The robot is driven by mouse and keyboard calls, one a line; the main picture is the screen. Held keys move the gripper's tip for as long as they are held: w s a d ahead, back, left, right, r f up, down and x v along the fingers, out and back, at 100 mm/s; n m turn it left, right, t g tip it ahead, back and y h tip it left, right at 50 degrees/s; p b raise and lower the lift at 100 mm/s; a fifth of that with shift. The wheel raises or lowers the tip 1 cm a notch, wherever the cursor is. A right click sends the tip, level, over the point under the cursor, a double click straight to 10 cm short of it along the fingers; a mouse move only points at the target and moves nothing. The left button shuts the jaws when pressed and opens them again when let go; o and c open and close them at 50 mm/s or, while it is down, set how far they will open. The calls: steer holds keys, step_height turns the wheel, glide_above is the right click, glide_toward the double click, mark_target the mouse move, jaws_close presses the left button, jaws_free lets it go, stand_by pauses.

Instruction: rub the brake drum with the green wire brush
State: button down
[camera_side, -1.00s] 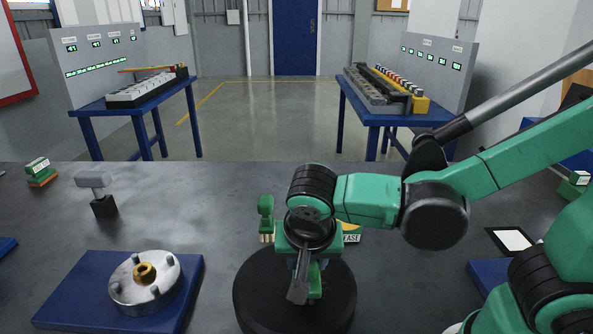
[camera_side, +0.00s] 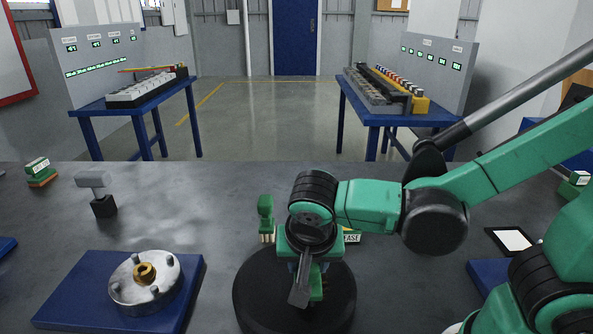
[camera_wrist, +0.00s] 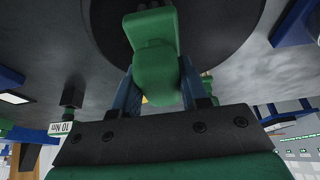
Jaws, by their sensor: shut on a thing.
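The brake drum (camera_side: 252,300) is a wide black disc lying flat at the front middle of the bench; in the wrist view its dark face (camera_wrist: 225,30) fills the top. My gripper (camera_side: 304,268) points down over the drum, shut on a green wire brush (camera_side: 317,283). The wrist view shows the brush's green body (camera_wrist: 155,65) between my fingers (camera_wrist: 160,90). Its bristles are hidden, so I cannot tell whether it touches the drum. A green upright piece with pale bristles (camera_side: 265,212) shows just left of my gripper; I cannot tell whether it is separate.
A metal hub (camera_side: 117,290) sits on a blue plate (camera_side: 60,290) at left. A grey hammer-like tool (camera_side: 93,181) stands in a black holder behind it. A partly hidden sign (camera_side: 351,237) is behind my gripper. A white-faced tablet (camera_side: 514,240) lies at right. Bench between hub and drum is clear.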

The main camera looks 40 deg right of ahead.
steer(key=shift+s+d+r, duration=0.1)
steer(key=shift+s+d, duration=0.95)
steer(key=shift+s, duration=0.05)
steer(key=shift+w+a, duration=0.6)
steer(key=shift+w, duration=0.05)
steer(key=shift+w+a+f, duration=0.2)
steer(key=shift+w+a, duration=0.3)
steer(key=shift+a, duration=0.05)
steer(key=shift+s+d+r, duration=0.15)
steer(key=shift+s+d, duration=1)
steer(key=shift+w+a, duration=1.15)
steer(key=shift+s+d+f, duration=0.2)
steer(key=shift+s+d, duration=0.45)
steer(key=shift+s+d+r, duration=0.1)
steer(key=shift+s+d, duration=0.4)
steer(key=shift+s, duration=0.05)
steer(key=shift+w+a+r, duration=0.1)
steer(key=shift+w+a, duration=0.45)
steer(key=shift+w, duration=0.1)
steer(key=shift+w+a, duration=0.55)
steer(key=shift+a, duration=0.05)
